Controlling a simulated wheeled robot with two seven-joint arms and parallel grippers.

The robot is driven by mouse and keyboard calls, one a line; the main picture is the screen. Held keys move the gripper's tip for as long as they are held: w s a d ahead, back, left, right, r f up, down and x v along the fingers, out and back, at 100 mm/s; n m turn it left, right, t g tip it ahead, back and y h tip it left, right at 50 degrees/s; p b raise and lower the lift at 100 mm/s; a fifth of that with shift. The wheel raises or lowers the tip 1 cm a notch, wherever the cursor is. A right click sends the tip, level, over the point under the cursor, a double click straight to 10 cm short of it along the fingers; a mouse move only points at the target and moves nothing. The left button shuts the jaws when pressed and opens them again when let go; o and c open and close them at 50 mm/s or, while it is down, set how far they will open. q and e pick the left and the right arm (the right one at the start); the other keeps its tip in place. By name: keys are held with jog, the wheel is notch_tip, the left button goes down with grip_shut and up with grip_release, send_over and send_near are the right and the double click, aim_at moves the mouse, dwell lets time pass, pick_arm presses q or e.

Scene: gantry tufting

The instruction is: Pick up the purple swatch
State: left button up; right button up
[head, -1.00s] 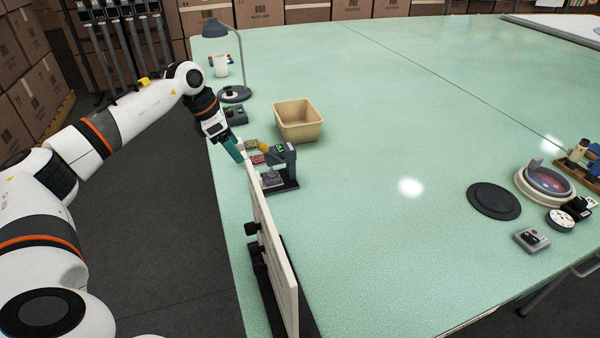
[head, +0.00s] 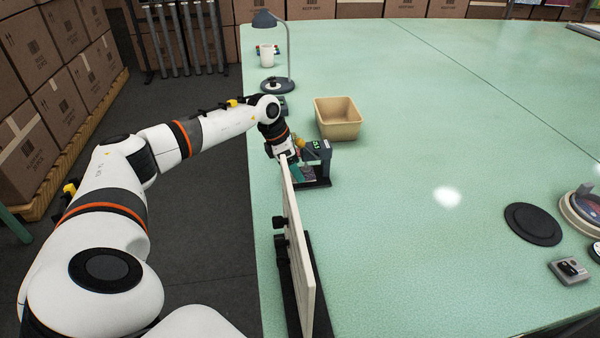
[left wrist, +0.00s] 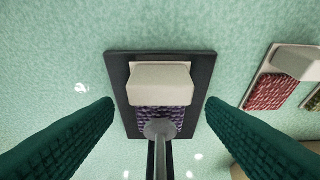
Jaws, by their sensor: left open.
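The purple swatch (left wrist: 178,114) lies on a dark plate (left wrist: 118,75) in the left wrist view, with a pale block (left wrist: 160,82) at its upper end. A grey rod with a rounded tip (left wrist: 159,129) stands over the swatch and hides part of it. My left gripper (left wrist: 160,108) is open, its green fingers on either side of the plate, apart from the swatch. In the head view my left gripper (head: 297,171) is at the small dark gauge stand (head: 319,150), partly hidden by the white upright board. The swatch cannot be made out there. My right gripper is out of view.
A red swatch (left wrist: 267,94) and a green swatch (left wrist: 314,101) lie to the right in the left wrist view. A tan bin (head: 338,120), a lamp (head: 283,50) and the white board (head: 297,245) stand near the gripper. The table's middle is clear.

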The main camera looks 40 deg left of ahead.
pick_arm(q)
jog(key=shift+x, duration=0.75)
jog(key=c, duration=1)
jog(key=shift+r, duration=0.2)
